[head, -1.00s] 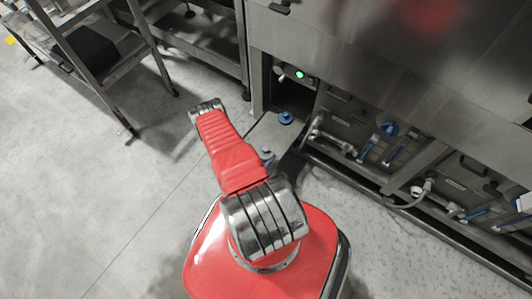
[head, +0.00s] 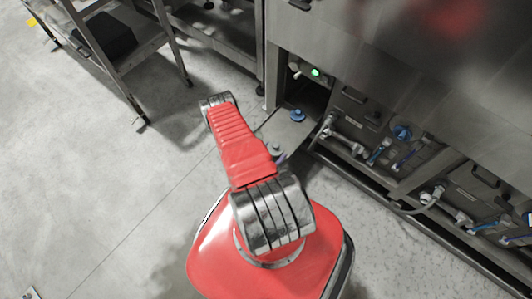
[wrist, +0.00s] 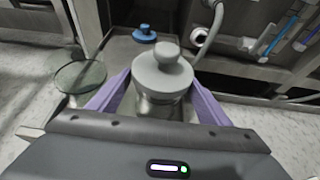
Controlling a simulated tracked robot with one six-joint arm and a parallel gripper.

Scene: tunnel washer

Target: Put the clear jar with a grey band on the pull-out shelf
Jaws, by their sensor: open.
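My gripper (wrist: 160,85) is open, its two purple fingers on either side of a pot with a pale grey knobbed lid (wrist: 162,70). I cannot tell whether the fingers touch it. A clear, round glass vessel with a dark rim (wrist: 80,77), perhaps the clear jar, stands left of the left finger, outside the jaws; no grey band can be made out. The pull-out shelf (wrist: 115,52) is a grey plate beyond the fingers; in the head view the shelf (head: 283,131) juts from the machine. My arm hides most of the gripper area there; the grey knob (head: 276,149) shows beside it.
A blue knobbed object (wrist: 144,34) sits on the shelf's far part, also in the head view (head: 297,115). Pipes and blue-handled valves (head: 378,152) line the machine to the right. A metal rack (head: 110,60) stands at upper left.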

